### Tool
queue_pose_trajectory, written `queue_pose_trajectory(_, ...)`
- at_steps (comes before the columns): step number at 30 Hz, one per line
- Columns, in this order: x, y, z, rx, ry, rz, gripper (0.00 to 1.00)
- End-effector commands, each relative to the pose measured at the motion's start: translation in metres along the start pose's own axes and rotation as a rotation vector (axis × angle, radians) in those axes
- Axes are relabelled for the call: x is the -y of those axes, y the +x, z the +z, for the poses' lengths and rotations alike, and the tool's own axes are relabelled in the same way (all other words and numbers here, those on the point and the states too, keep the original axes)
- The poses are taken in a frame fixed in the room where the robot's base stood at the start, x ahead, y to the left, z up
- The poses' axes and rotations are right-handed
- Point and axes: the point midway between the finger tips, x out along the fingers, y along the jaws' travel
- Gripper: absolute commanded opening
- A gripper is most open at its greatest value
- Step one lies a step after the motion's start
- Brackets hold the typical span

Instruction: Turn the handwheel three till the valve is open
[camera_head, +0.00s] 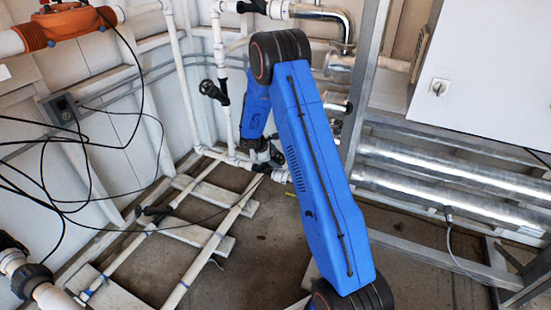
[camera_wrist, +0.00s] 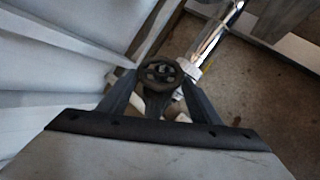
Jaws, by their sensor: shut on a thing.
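A small dark round handwheel with spokes (camera_wrist: 160,72) shows in the upper middle of the wrist view. My gripper (camera_wrist: 160,80) has one finger on each side of it and is shut on its rim. The wheel sits close to a white pipe fitting and a shiny metal pipe (camera_wrist: 214,35). In the head view my gripper (camera_head: 264,156) is low beside the white pipes, partly behind my blue arm. The held wheel is hard to make out there. I see no number on the wheel, and whether the valve is open cannot be told.
Another black handwheel (camera_head: 210,90) is on the upright white pipe to the left. White pipes (camera_head: 213,248) run along the floor at left. A metal frame (camera_head: 363,85), shiny horizontal tubes (camera_head: 440,180) and a white cabinet (camera_head: 485,65) stand at right. Black cables (camera_head: 85,140) hang at left.

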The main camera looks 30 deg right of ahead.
Motion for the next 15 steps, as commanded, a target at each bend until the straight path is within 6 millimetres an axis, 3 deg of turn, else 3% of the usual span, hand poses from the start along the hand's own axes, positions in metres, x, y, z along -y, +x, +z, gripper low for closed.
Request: queue_pose_trajectory(15, 0.0095, 0.0010, 0.0007, 0.001, -0.124, 0.257, 0.35)
